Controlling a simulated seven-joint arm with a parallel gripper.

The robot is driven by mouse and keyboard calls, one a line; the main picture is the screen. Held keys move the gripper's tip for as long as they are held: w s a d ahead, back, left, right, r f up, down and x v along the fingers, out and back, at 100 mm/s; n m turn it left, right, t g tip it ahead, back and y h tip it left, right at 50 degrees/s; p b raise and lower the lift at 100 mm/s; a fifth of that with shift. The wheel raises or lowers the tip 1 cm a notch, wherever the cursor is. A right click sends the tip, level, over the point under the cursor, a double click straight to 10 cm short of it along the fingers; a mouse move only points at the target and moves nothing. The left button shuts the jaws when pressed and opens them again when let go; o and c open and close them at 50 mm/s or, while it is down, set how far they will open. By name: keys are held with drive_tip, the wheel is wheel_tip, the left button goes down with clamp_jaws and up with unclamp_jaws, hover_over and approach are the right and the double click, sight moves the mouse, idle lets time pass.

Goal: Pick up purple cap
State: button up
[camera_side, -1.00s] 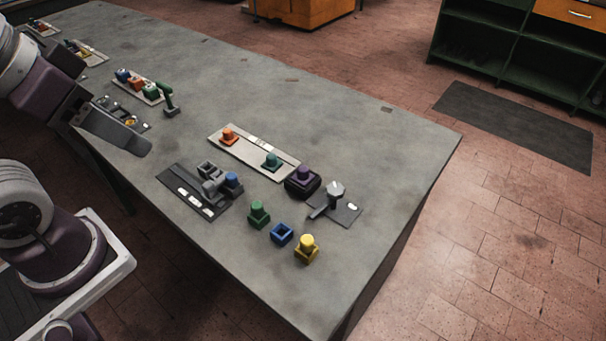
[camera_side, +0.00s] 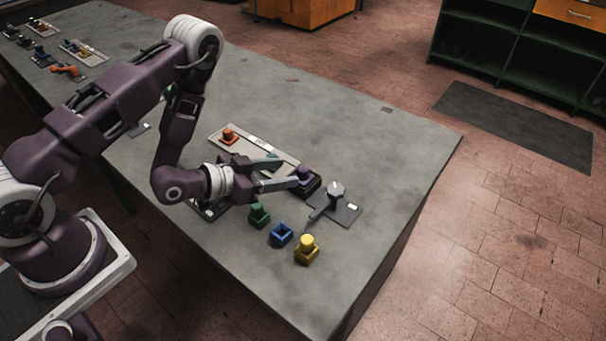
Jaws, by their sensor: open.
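The purple cap (camera_side: 304,173) stands upright in a dark square base (camera_side: 311,187) at the right end of the pale strip. My gripper (camera_side: 289,172) is open, with its two grey fingers reaching right toward the cap. The nearer fingertip overlaps the cap's left edge in the picture; I cannot tell whether it touches. The farther finger ends behind and left of the cap.
An orange cap (camera_side: 229,135) sits on the pale strip (camera_side: 262,147). A green piece (camera_side: 259,215), a blue square holder (camera_side: 281,235) and a yellow piece (camera_side: 306,249) stand in front. A grey knobbed fixture (camera_side: 336,193) stands close right of the cap. The table's right side is clear.

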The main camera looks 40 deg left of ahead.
sight(299, 170)
drive_tip(key=x, duration=0.7)
drive_tip(key=shift+a+f, duration=0.15)
drive_tip(key=shift+a, duration=0.05)
clamp_jaws()
